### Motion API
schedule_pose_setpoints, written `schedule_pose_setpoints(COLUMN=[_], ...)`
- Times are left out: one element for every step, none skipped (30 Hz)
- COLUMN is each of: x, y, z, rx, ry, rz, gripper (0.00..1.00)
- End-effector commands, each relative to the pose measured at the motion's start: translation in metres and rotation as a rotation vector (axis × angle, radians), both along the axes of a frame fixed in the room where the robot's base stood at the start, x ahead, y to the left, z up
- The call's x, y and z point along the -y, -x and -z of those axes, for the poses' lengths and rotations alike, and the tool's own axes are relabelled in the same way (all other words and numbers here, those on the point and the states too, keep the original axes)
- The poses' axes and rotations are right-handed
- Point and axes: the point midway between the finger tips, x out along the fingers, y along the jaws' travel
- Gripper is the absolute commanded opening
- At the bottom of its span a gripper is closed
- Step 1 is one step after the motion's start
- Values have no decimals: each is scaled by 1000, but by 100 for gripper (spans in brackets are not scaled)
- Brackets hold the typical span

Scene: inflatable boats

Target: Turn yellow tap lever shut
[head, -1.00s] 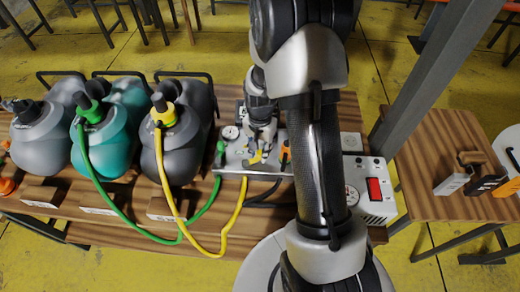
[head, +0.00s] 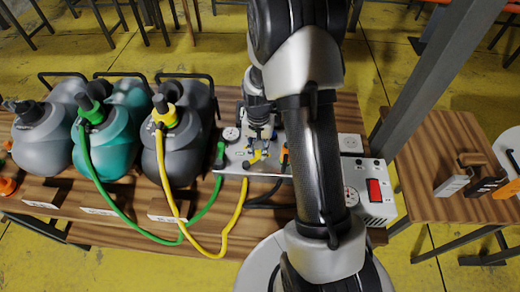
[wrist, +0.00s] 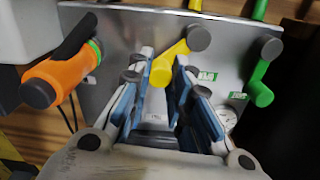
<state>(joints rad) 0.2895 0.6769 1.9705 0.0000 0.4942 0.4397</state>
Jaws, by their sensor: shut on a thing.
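In the head view the yellow lever (head: 255,159) shows small below my gripper (head: 262,143); the arm covers the panel's right part.
A green lever (wrist: 262,80) stands close right of the fingers, an orange one (wrist: 60,75) to the left. A yellow hose (head: 232,215) and a green hose (head: 105,195) run from the jugs. A white box with a red switch (head: 375,190) stands right.

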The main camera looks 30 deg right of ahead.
Motion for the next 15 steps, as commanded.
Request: schedule_pose_setpoints(x=[-1,-1,-1,-2,-3,-3,-4,-5,-5,-6,-7,-8,-9,-9,-10], y=[-3,-4,-6,-8,-9,-11,-12,-14,-16,-17,-18,-20,-21,-22,-24], z=[0,0,0,0,0,0,0,-1,-1,-1,0,0,0,0,0], rx=[0,0,0,0,0,0,0,0,0,0,0,-1,-1,0,0], ry=[0,0,0,0,0,0,0,0,0,0,0,-1,-1,0,0], rz=[-41,-69,-107,-136,-166,-204,-233,-262,-300,-328,-356,-393,-419,-446,-481], gripper=[0,0,0,0,0,0,0,0,0,0,0,0,0,0,0])
